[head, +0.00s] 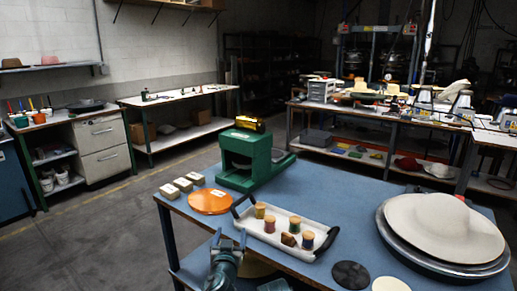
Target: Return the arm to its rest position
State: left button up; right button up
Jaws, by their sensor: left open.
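My left gripper (229,238) shows at the bottom of the head view, left of the middle, with its two fingers pointing up and apart. It is open and nothing shows between the fingers. It appears in front of the near edge of the blue table (300,268), below the orange disc (210,201) and left of the white tray (268,233) in the picture. Whether it touches the table cannot be told. My right gripper is not in view.
The tray holds several spools. A green press (246,158) stands at the table's back, with small pale blocks (183,186) to its left. A pale hat form (435,226) sits on metal plates at the right. Flat discs lie near the front edge.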

pick_arm(q)
jog(key=s+a+f+n+g+y+p, duration=0.1)
jog(key=s+a+f+g+y+p, duration=0.25)
jog(key=s+g+p, duration=0.5)
jog(key=s+d+f+m+g+h+p, duration=0.1)
jog(key=s+d+m+g+p, duration=0.1)
jog(key=s, duration=0.5)
jog(key=s+d+m+g+h+p, duration=0.1)
jog(key=s+d+m+g+p, duration=0.1)
jog(key=s+g, duration=0.4)
jog(key=shift+s+d+f, duration=0.35)
jog(key=shift+s+d, duration=0.55)
jog(key=shift+s, duration=0.3)
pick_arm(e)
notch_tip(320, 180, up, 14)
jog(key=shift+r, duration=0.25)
pick_arm(q)
jog(key=shift+g, duration=0.25)
